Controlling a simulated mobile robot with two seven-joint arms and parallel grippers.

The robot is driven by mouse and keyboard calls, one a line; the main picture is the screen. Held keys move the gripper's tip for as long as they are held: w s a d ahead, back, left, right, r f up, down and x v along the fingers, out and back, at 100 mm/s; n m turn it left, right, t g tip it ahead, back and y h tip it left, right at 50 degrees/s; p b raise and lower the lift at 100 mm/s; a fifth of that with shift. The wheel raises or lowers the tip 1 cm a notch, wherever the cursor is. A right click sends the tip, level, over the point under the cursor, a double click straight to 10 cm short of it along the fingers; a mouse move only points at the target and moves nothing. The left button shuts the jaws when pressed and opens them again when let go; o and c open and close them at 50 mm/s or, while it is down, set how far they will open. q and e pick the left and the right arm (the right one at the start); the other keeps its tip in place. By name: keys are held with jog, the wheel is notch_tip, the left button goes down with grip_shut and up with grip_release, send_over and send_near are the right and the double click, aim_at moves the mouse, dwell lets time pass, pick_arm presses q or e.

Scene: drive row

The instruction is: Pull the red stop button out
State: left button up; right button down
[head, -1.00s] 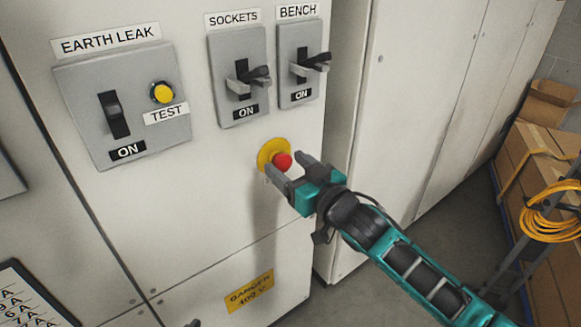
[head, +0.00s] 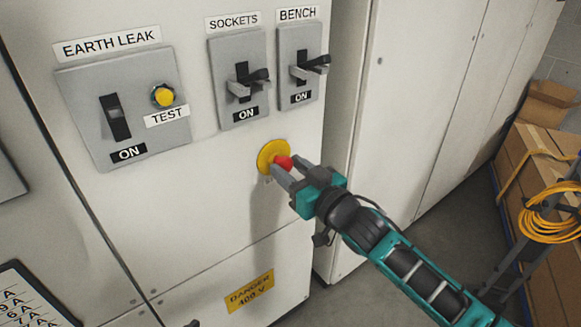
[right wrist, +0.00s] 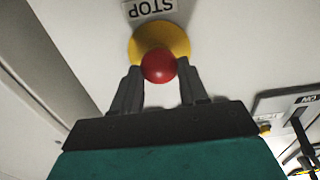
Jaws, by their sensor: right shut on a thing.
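The red stop button (head: 283,161) is a round mushroom head on a yellow disc (head: 266,152) on the cabinet front. In the right wrist view the red button (right wrist: 158,66) sits between the two grey fingers, with the yellow disc (right wrist: 170,32) behind it. My right gripper (head: 284,168) is shut on the button, one finger on each side; it also shows in the right wrist view (right wrist: 159,82). How far the button stands out from the disc is hard to tell. My left gripper is not in view.
Above are the SOCKETS switch (head: 230,92), the BENCH switch (head: 291,88) and the EARTH LEAK panel (head: 75,105) with its yellow TEST button (head: 165,98). Cardboard boxes (head: 545,155) and a coiled yellow cable (head: 552,215) stand at the right. Floor shows between cabinet and boxes.

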jog(key=shift+s+d+r+p, duration=0.15)
jog(key=shift+s+d+p, duration=0.05)
jog(key=shift+s+p, duration=0.1)
jog(key=shift+s+d, duration=0.1)
jog(key=shift+f, duration=0.25)
jog(key=c, duration=0.6)
grip_release()
jog(key=shift+r, duration=0.1)
jog(key=shift+s+d, duration=0.1)
jog(key=shift+s+d, duration=0.15)
jog(key=shift+s, duration=0.1)
jog(key=shift+p+v, duration=0.85)
jog(key=shift+v, duration=5.25)
